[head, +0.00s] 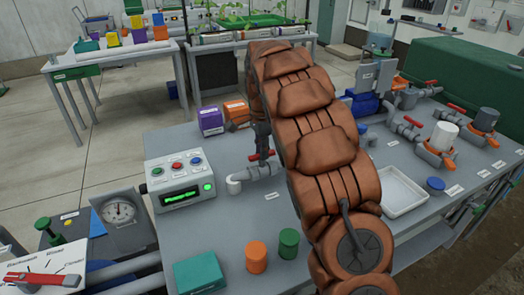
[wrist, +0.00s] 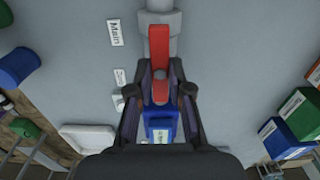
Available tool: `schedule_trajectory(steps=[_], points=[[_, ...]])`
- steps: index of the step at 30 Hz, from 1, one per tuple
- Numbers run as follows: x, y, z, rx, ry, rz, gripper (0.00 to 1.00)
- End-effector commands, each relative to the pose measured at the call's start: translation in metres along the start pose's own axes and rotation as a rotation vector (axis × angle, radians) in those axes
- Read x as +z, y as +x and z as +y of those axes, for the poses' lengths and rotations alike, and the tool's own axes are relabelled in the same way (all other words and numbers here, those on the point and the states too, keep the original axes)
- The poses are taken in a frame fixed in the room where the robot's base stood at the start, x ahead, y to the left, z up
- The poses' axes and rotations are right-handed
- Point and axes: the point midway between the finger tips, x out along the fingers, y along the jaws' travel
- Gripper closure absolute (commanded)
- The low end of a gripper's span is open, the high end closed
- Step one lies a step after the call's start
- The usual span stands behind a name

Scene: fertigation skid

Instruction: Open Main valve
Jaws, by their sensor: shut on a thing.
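The Main valve has a red lever handle (wrist: 160,48) and sits on a grey pipe (wrist: 160,8), beside a "Main" label (wrist: 115,32) in the wrist view. My gripper (wrist: 161,92) is shut on the lever's lower end, with a finger on each side. The lever points down the picture, roughly in line with the pipe. In the head view, a red lever (head: 262,155) shows on a grey pipe with a white elbow (head: 236,184), left of my brown-covered arm. My arm and gripper hide part of it.
A control box (head: 180,180) with a green display stands left of the valve. Purple (head: 210,120) and orange (head: 236,112) boxes stand behind. Right of my arm are a white tray (head: 400,192) and other red-levered valves (head: 412,122). Orange (head: 256,257) and green (head: 289,243) cylinders stand in front.

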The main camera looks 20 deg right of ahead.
Motion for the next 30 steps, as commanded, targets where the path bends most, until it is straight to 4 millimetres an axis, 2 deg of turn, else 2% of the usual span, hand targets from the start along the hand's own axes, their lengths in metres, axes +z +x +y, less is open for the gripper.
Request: schedule_trajectory(steps=[7,8,15,25,30], points=[[0.0,0.0,0.0,-0.001,-0.001,0.0,1.0],[0.0,0.0,0.0,-0.001,-0.001,0.0,0.79],[0.0,0.0,0.0,0.0,0.0,0.0,0.56],[0.0,-0.003,0.0,-0.001,0.001,0.0,0.56],[0.0,-0.019,0.0,0.0,0.0,-0.001,0.56]])
